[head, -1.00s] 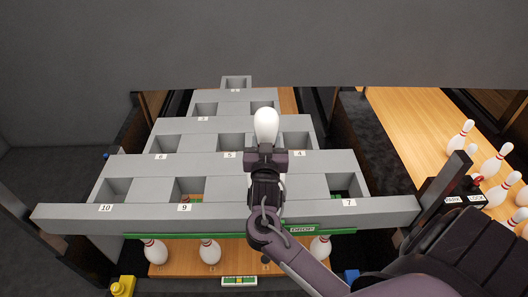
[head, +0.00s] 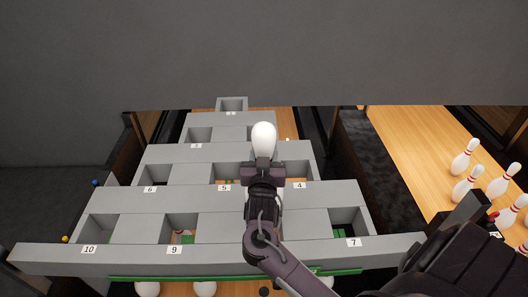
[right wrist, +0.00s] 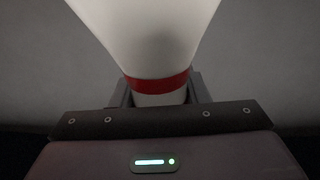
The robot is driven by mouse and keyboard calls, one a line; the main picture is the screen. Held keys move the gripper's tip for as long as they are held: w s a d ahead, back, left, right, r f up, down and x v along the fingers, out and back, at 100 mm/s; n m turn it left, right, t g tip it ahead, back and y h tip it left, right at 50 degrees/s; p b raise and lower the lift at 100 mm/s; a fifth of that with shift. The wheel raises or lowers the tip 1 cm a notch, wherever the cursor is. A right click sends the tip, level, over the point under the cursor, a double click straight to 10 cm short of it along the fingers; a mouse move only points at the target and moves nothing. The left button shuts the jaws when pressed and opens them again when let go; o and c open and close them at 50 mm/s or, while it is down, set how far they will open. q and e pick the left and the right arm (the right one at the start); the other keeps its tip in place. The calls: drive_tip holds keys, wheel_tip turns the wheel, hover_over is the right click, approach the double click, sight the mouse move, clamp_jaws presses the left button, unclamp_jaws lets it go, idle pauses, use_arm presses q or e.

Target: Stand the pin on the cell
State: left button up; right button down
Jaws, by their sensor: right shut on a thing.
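A white bowling pin (head: 263,138) stands out above my right gripper (head: 263,165) in the head view, over the middle of the grey stepped rack (head: 60,256). The gripper is shut on it. In the right wrist view, the pin (right wrist: 150,40) shows its red band near the jaws (right wrist: 158,98). The rack has open square cells with number labels: cell 10 (head: 100,228), cell 9 (head: 181,228) and cell 7 (head: 347,222) in the front row; cells 6, 5 and 4 behind. My right arm hides part of the front row. My left gripper is out of view.
A dark grey panel (head: 250,50) spans the top above the rack. Several pins (head: 465,157) stand on the wooden lane at the right. White pin tops (head: 147,289) show below the rack's front. A green strip (head: 180,278) runs under the front beam.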

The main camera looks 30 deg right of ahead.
drive_tip(key=shift+f+b, duration=0.55)
drive_tip(key=shift+b, duration=0.05)
drive_tip(key=shift+f, duration=0.35)
use_arm(q)
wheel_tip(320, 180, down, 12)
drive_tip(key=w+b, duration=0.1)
drive_tip(key=b, duration=1)
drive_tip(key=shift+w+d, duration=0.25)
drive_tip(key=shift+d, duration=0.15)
use_arm(e)
drive_tip(key=shift+w+f, duration=0.1)
drive_tip(key=shift+f, duration=8.4)
